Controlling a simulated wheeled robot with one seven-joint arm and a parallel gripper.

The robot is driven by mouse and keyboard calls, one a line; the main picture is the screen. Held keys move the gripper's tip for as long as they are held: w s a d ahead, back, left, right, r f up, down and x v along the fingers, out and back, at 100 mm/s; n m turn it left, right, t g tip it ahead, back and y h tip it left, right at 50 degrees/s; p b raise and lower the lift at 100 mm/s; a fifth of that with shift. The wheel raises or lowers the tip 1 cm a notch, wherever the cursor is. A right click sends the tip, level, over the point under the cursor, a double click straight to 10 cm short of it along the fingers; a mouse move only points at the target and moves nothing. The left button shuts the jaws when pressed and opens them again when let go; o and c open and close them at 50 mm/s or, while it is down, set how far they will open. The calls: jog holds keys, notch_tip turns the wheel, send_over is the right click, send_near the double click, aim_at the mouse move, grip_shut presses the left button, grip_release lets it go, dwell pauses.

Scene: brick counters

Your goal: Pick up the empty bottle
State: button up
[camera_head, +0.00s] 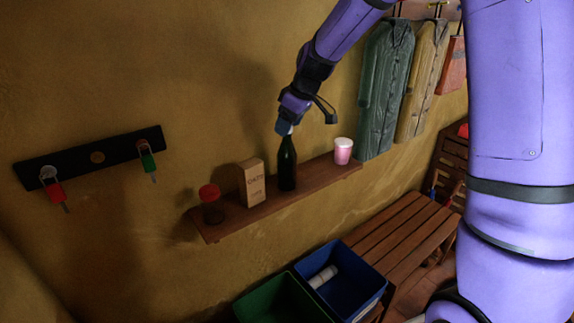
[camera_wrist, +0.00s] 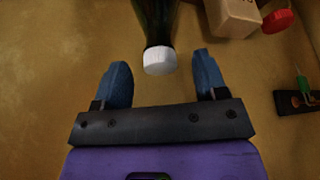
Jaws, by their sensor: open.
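A dark green bottle (camera_head: 287,165) stands upright on a wooden wall shelf (camera_head: 330,172), between a carton and a pink cup. In the wrist view its white cap (camera_wrist: 160,60) shows, with the dark bottle body (camera_wrist: 156,20) above it at the top edge. My gripper (camera_head: 287,128) is at the top of the bottle in the head view. In the wrist view my gripper (camera_wrist: 160,80) is open, its two blue fingers spread left and right of the cap, with a gap on each side. The bottle's contents cannot be made out.
An oats carton (camera_head: 252,183) and a red-lidded jar (camera_head: 211,204) stand left of the bottle; the pink cup (camera_head: 343,151) stands right. Below are a green bin (camera_head: 262,300), a blue bin (camera_head: 372,286) and a slatted bench (camera_head: 400,235). Coats (camera_head: 384,90) hang at right.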

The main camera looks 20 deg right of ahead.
aim_at(287, 158)
jog(key=shift+x, duration=1.9)
grip_shut()
